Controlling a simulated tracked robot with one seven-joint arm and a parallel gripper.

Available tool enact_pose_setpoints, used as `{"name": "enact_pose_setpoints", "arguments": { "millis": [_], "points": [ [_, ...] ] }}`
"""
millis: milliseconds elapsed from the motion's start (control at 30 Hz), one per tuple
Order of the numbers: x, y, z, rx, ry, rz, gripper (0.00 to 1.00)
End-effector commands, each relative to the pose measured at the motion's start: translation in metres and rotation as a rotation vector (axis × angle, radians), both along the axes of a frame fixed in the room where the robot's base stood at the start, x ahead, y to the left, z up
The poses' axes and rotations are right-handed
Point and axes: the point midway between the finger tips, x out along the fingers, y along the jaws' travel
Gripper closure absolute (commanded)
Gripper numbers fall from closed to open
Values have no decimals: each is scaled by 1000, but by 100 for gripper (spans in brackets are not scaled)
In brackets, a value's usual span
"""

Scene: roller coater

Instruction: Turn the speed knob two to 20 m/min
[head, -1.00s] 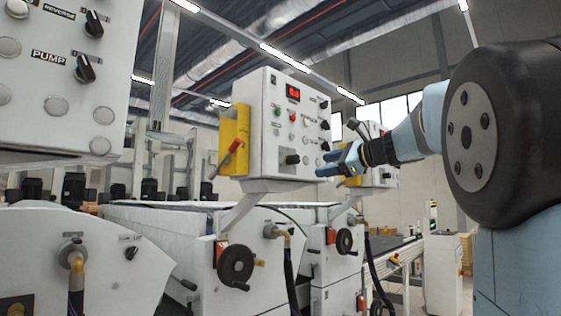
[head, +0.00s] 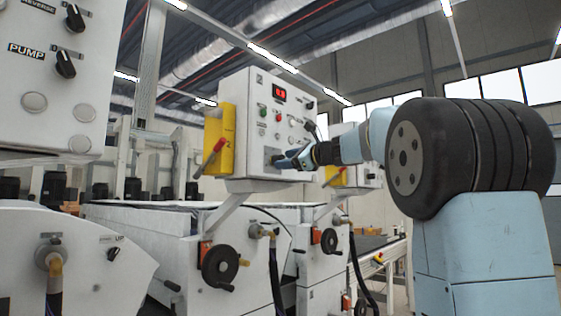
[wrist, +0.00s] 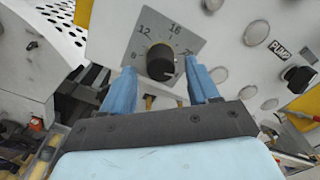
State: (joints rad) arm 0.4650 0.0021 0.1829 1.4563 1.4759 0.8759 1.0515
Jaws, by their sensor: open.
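The black speed knob (wrist: 161,62) sits on a square grey dial plate (wrist: 144,38) in the wrist view. The numbers 8, 12 and 16 are readable; the mark at the right is partly hidden by a finger. A pale mark shows near the knob's lower right edge, too small to read as a setting. My gripper (wrist: 161,71) is open, with one blue finger on each side of the knob; I cannot tell whether they touch it. In the head view my gripper (head: 284,161) is at the lower part of the white control panel (head: 240,130), largely covering the knob.
A black PUMP switch (wrist: 299,78) and several round buttons are right of the dial in the wrist view. A black handwheel (head: 220,265) is below.

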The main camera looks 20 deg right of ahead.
Motion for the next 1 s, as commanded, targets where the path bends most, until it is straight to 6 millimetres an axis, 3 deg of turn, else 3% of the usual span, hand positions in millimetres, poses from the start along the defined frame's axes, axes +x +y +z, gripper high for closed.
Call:
{"name": "enact_pose_setpoints", "arguments": {
  "millis": [200,567,1000],
  "points": [
    [17,11,0,0,-1,1,40],
    [20,14,0,0,-1,1,40],
    [20,14,0,0,0,1,81]
  ]
}}
